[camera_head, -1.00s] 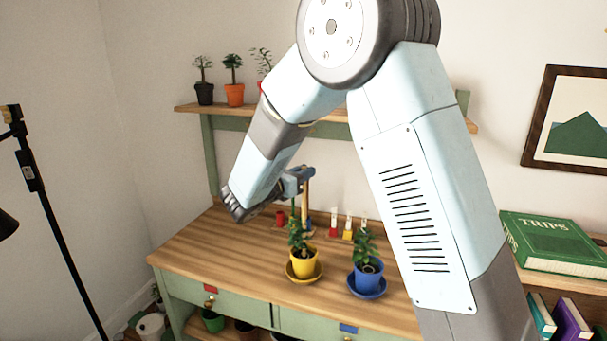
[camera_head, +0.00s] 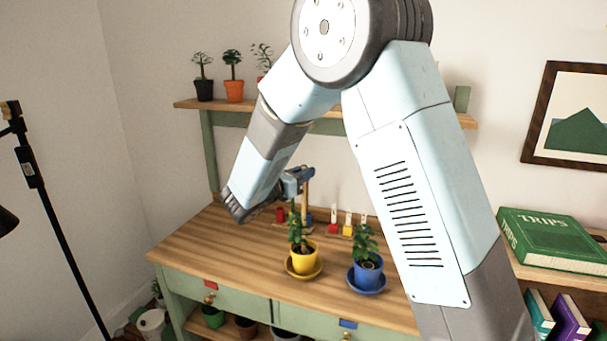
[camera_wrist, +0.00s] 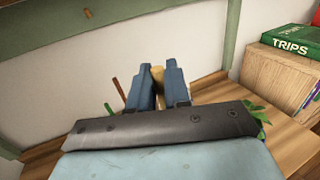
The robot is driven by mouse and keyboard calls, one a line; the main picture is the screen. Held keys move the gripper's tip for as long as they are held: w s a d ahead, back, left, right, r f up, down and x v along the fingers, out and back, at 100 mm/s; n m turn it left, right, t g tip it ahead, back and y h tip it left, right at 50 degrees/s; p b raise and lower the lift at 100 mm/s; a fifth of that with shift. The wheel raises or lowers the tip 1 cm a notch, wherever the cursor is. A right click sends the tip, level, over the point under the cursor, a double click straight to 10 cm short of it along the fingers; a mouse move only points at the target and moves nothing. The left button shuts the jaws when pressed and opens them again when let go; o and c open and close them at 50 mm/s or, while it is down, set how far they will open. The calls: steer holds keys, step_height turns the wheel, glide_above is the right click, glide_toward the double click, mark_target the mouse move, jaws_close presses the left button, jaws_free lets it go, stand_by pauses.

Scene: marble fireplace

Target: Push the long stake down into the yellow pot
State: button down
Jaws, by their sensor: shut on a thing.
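The yellow pot (camera_head: 304,261) stands on its yellow saucer on the wooden bench top in the head view, with a leafy plant in it. My gripper (camera_head: 299,180) is above and behind the plant. It is shut on the long stake (camera_head: 305,203), a pale wooden rod that looks upright. Its top shows between the blue fingers in the wrist view (camera_wrist: 157,74). The stake's lower end is hidden near the plant's leaves, so I cannot tell whether it is in the soil.
A blue pot (camera_head: 368,270) with a plant stands right of the yellow pot. Small red, white and yellow items (camera_head: 346,224) stand at the back of the bench. A shelf (camera_head: 235,106) with potted plants is above. The bench's left part is clear.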

steer(key=shift+f, duration=2.3)
stand_by(1.0)
steer(key=c, duration=1)
jaws_free()
steer(key=shift+a, duration=0.1)
steer(key=v, duration=1.3)
steer(key=shift+s+a, duration=0.2)
steer(key=shift+a, duration=0.05)
